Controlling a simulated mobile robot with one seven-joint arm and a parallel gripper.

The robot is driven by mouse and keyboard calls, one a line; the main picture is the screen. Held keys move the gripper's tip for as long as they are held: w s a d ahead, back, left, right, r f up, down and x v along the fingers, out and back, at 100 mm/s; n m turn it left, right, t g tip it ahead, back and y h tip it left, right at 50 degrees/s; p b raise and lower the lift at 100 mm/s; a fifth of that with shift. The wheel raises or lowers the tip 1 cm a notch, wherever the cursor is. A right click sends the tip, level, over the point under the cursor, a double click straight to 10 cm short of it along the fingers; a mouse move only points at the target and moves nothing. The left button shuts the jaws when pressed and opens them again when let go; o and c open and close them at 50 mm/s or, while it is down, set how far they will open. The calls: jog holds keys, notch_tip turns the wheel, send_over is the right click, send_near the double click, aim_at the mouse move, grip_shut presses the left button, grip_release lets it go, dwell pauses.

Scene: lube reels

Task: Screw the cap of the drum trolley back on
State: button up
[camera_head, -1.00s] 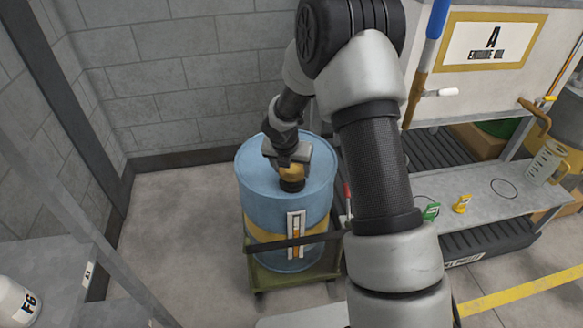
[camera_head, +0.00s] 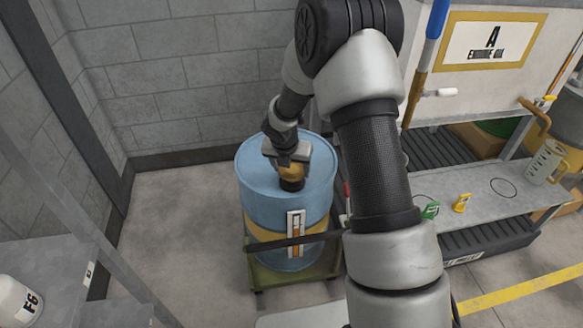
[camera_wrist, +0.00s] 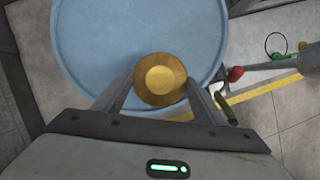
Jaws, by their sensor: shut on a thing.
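A blue drum (camera_head: 262,208) with a yellow band stands upright on the green trolley (camera_head: 268,277) in the head view. A brass-yellow cap (camera_head: 291,173) sits over a dark neck on the drum's top. My gripper (camera_head: 289,163) points down over the drum and is shut on the cap. In the wrist view the round cap (camera_wrist: 161,79) lies between the two fingers of my gripper (camera_wrist: 160,92), with the blue drum top (camera_wrist: 100,35) behind it. Whether the cap is fully seated on the neck cannot be told.
A dark strap (camera_head: 285,242) crosses the drum's front. To the right, a grey bench (camera_head: 480,205) carries a green item (camera_head: 431,210), a yellow item (camera_head: 462,203) and a clear jug (camera_head: 546,162). A shelf with a white bottle (camera_head: 18,300) is at lower left. Floor left of the drum is clear.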

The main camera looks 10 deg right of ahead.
jog(key=shift+f+b, duration=0.35)
jog(key=shift+f, duration=0.2)
dwell(0.5)
jog(key=shift+w+a+f+m+h+b, duration=0.1)
jog(key=shift+a+m+h+b, duration=0.2)
jog(key=shift+m, duration=0.5)
jog(key=m+g+h, duration=0.1)
jog(key=m, duration=0.2)
jog(key=shift+d+m, duration=0.15)
jog(key=shift+m, duration=0.15)
jog(key=shift+w, duration=0.1)
jog(key=m+g, duration=0.1)
jog(key=m, duration=0.2)
jog(key=shift+w+h, duration=0.15)
jog(key=shift+h, duration=0.15)
jog(key=shift+m+g, duration=0.5)
jog(key=shift+m, duration=0.6)
